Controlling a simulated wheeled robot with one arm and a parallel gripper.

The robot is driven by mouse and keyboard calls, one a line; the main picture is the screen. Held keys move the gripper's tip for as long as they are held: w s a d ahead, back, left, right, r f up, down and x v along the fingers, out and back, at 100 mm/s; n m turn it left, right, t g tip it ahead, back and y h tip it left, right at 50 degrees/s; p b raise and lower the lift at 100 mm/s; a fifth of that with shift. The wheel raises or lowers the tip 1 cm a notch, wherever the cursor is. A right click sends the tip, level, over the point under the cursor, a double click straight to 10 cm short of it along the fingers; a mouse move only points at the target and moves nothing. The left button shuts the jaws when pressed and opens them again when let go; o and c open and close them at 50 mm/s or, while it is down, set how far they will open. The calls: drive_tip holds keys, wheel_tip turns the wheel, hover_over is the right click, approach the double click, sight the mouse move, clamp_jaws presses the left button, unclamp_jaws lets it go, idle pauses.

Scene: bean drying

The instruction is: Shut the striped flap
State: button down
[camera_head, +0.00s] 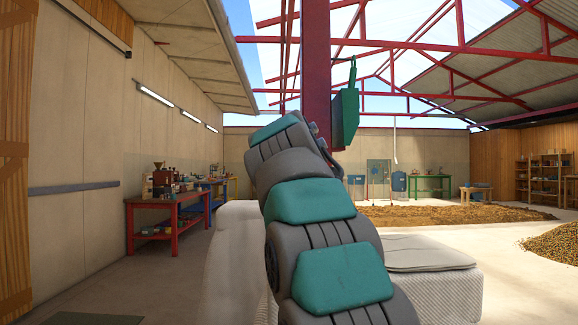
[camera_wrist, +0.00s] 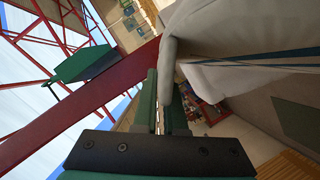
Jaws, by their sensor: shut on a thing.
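In the wrist view my gripper (camera_wrist: 163,92) has its two fingers close together on the rounded edge of a pale, soft-looking panel (camera_wrist: 168,62). This panel seems to be the striped flap. Dark blue stripes (camera_wrist: 270,60) run across the pale material on the right of the wrist view, and I cannot tell whether they belong to the same piece. In the head view my arm covers the gripper and the held edge. A large white textured block (camera_head: 228,265) stands behind my arm, with a flat pale pad (camera_head: 425,255) on its right.
A red post (camera_head: 316,75) with a green box (camera_head: 345,115) rises just behind my arm. A red workbench (camera_head: 165,215) stands along the left wall. Brown heaps (camera_head: 450,214) lie on the floor at the back right. The floor at left is mostly clear.

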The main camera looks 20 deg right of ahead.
drive_tip(key=s+d+f+m+y+b, duration=0.3)
drive_tip(key=d+f+m+y+b, duration=0.1)
drive_tip(key=d+f, duration=0.7)
drive_tip(key=shift+s+f+m+b, duration=0.3)
drive_tip(key=shift+f+m+b, duration=0.55)
drive_tip(key=shift+f+m, duration=0.55)
drive_tip(key=shift+d+f, duration=0.1)
drive_tip(key=shift+f, duration=0.05)
drive_tip(key=c, duration=1)
unclamp_jaws()
drive_tip(key=shift+s, duration=0.1)
drive_tip(key=shift+v, duration=3.85)
